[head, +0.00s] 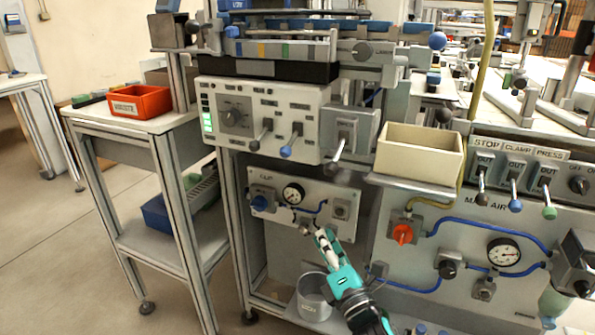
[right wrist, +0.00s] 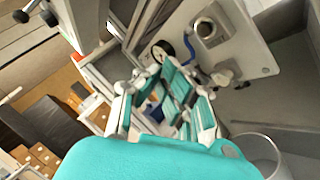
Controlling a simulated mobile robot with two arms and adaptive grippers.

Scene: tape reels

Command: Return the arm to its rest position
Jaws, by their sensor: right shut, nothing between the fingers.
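My right arm comes in from the bottom of the head view, black and teal. Its right gripper (head: 322,233) points up and away, in front of the lower grey panel (head: 268,212), just below the small gauge and blue tube. The same gripper fills the middle of the right wrist view (right wrist: 168,95), with teal pads and grey links. It is shut and holds nothing. I cannot tell whether its tips touch the panel. My left arm and gripper are not in view.
A grey metal cup (head: 313,298) stands left of my right forearm. A cream bin (head: 420,153) sits on a shelf above right. Levers (head: 342,146) stick out above. A red bin (head: 139,101) is on the left side table.

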